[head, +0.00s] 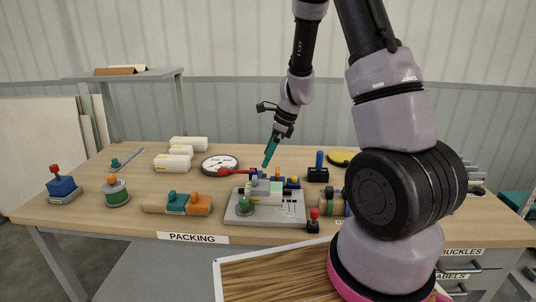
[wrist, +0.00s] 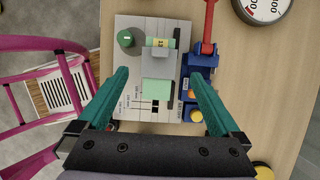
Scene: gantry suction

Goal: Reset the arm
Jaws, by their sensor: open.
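My gripper (head: 269,155) hangs above the middle of the packing table (head: 120,213), pointing down and a little left in the head view. In the wrist view its two teal fingers (wrist: 158,76) are wide apart, with nothing held between them. Below them is a grey panel (wrist: 132,62) with a green knob (wrist: 126,38) and a pale green block (wrist: 157,92). The panel also shows in the head view (head: 293,218). My arm bends down from the top of the head view and hides part of the right side of the table.
A red-handled blue device (wrist: 207,48) sits beside the panel. A round dial (head: 221,165), white blocks (head: 172,162), an orange-and-teal block (head: 178,203) and several lever switches, one blue (head: 319,172), stand around. A pink frame (wrist: 40,42) is left of the table in the wrist view.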

